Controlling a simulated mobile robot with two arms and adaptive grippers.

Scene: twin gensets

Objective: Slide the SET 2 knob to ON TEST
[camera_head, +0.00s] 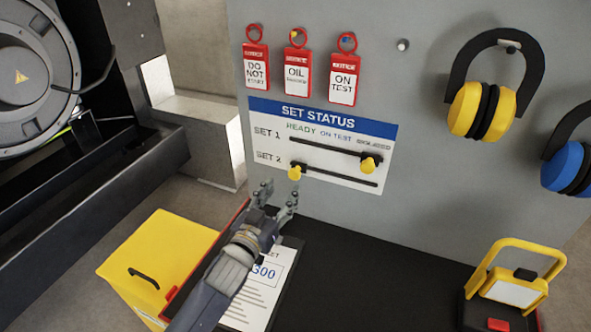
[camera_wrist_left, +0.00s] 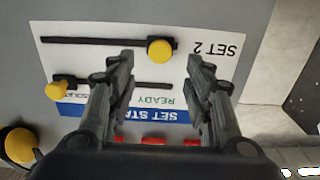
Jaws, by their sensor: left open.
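The SET STATUS board (camera_head: 322,138) is fixed on the grey panel, with two horizontal slots. The yellow SET 2 knob (camera_head: 295,171) is at the left end of the lower slot, under READY. In the left wrist view, turned upside down, the SET 2 knob (camera_wrist_left: 160,49) appears between the fingertips, beyond them. The yellow SET 1 knob (camera_head: 368,163) is at the right end of the upper slot, under ISOLATED. My left gripper (camera_head: 278,192) is open and empty, just below and left of the SET 2 knob, apparently not touching it. My right gripper is not in view.
Three red-and-white tags (camera_head: 343,88) hang above the board. Yellow ear defenders (camera_head: 483,110) and blue ones (camera_head: 570,168) hang at right. Below are a dark table (camera_head: 380,280), a clipboard (camera_head: 265,285), a yellow box (camera_head: 160,255) and a yellow-framed item (camera_head: 515,285).

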